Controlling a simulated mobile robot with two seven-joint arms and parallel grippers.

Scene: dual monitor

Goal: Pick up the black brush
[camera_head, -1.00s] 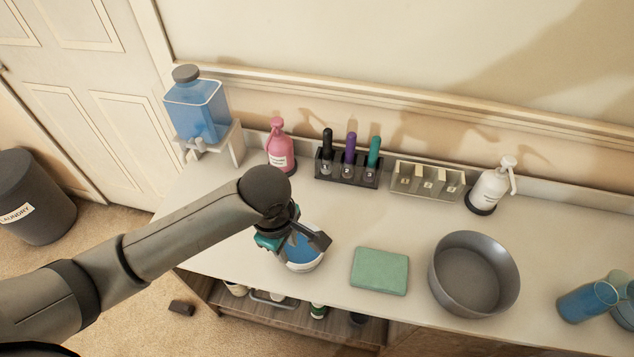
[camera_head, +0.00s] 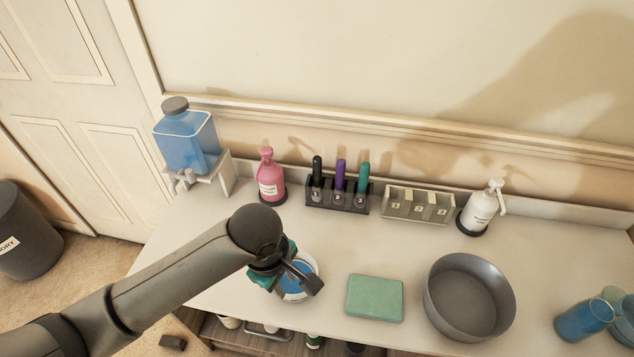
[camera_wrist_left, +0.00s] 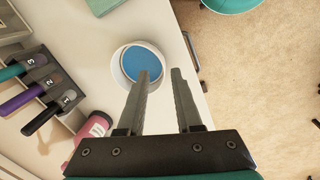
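The black brush (camera_head: 317,172) stands upright in the slot marked 1 of a dark holder (camera_head: 337,202), at the left of a purple and a teal brush. In the left wrist view the black brush (camera_wrist_left: 42,118) shows at the left. My left gripper (camera_head: 306,280) is above the front of the counter, over a white cup with blue contents (camera_head: 299,293), apart from the brush. My right gripper is not in view.
A pink bottle (camera_head: 269,178) stands left of the holder, and an empty numbered rack (camera_head: 419,205) right of it. A green sponge (camera_head: 375,298), a grey bowl (camera_head: 468,298) and a white pump bottle (camera_head: 481,210) are farther right. Counter between gripper and holder is clear.

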